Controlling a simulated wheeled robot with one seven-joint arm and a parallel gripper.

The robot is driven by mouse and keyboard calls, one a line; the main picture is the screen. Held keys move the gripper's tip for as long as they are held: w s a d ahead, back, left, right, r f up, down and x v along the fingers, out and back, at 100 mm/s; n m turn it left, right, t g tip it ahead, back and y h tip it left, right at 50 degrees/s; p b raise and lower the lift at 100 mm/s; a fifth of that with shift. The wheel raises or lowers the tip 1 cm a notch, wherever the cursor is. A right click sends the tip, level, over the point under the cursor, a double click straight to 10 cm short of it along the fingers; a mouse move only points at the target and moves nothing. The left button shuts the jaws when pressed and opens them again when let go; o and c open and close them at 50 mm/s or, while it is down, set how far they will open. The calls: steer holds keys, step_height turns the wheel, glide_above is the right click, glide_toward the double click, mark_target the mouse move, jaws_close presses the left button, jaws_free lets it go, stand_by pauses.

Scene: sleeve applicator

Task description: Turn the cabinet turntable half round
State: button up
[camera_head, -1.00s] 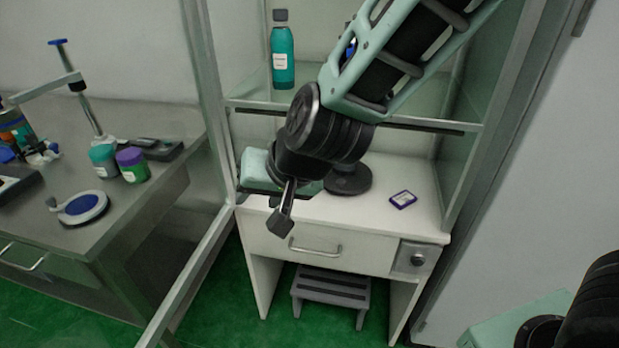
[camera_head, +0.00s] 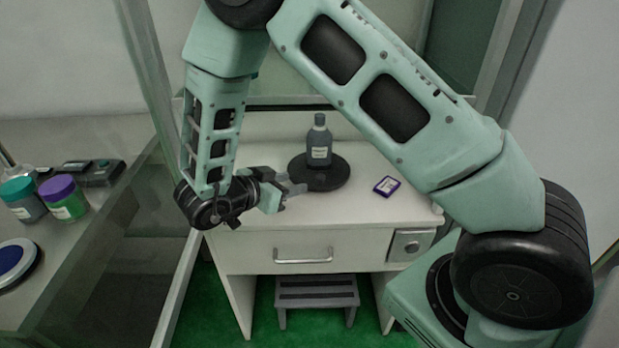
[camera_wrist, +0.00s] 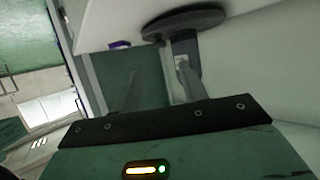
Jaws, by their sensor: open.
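The turntable is a round black disc (camera_head: 330,180) on the white cabinet top, with a dark grey bottle (camera_head: 319,146) standing upright on it. My gripper (camera_head: 291,189) is open and low over the cabinet top, at the disc's left edge in the head view. I cannot tell whether a finger touches the disc.
A small purple-edged item (camera_head: 386,186) lies right of the turntable. A drawer (camera_head: 303,254) and a grey step stool (camera_head: 316,294) are below. A side bench (camera_head: 75,250) at left holds a purple-capped jar (camera_head: 63,197) and a green-capped jar (camera_head: 22,199).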

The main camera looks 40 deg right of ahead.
mark_target(319, 177)
steer(key=x, duration=0.9)
steer(key=shift+d+f, duration=0.2)
jaws_close()
